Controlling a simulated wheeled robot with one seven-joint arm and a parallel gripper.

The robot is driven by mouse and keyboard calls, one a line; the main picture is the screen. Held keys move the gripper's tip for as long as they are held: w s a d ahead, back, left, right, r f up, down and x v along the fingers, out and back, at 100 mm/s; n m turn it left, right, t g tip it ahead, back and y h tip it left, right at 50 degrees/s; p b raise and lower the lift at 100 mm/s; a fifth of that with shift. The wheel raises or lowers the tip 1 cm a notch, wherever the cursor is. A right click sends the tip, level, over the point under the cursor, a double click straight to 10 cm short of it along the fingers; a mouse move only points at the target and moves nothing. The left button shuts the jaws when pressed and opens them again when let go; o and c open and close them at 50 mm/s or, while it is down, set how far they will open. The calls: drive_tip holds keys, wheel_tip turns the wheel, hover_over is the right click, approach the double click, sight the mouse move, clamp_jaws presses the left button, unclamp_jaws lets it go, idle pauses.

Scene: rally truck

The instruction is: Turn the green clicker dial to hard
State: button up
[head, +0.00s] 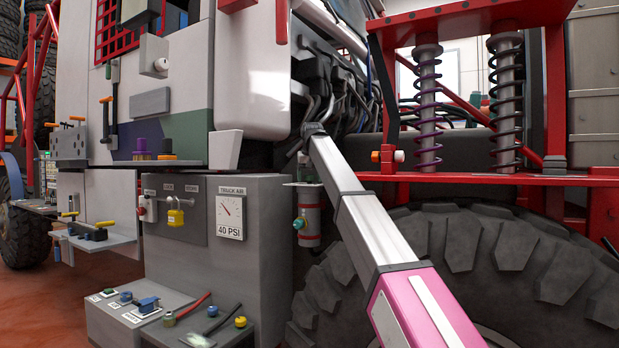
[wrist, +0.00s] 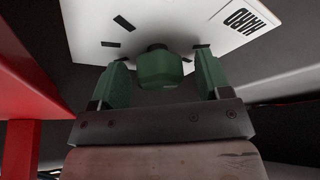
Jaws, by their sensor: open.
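The green clicker dial (wrist: 158,70) is in the middle of the wrist view, in front of a white plate (wrist: 90,22). The plate has several short black marks and the word HARD (wrist: 242,18) at the upper right, seen upside down. My gripper (wrist: 160,62) is open, with one green finger on each side of the dial. A gap shows between each finger and the dial. I cannot tell which mark the dial points to.
A red bar (wrist: 20,120) stands close on the left in the wrist view. In the head view, a large tyre (head: 520,260) and red frame with coil shocks (head: 428,100) lie right of my arm.

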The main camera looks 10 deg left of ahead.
drive_tip(key=c, duration=0.9)
drive_tip(key=shift+n+y, duration=0.3)
drive_tip(key=shift+n, duration=0.5)
drive_tip(key=o, duration=0.9)
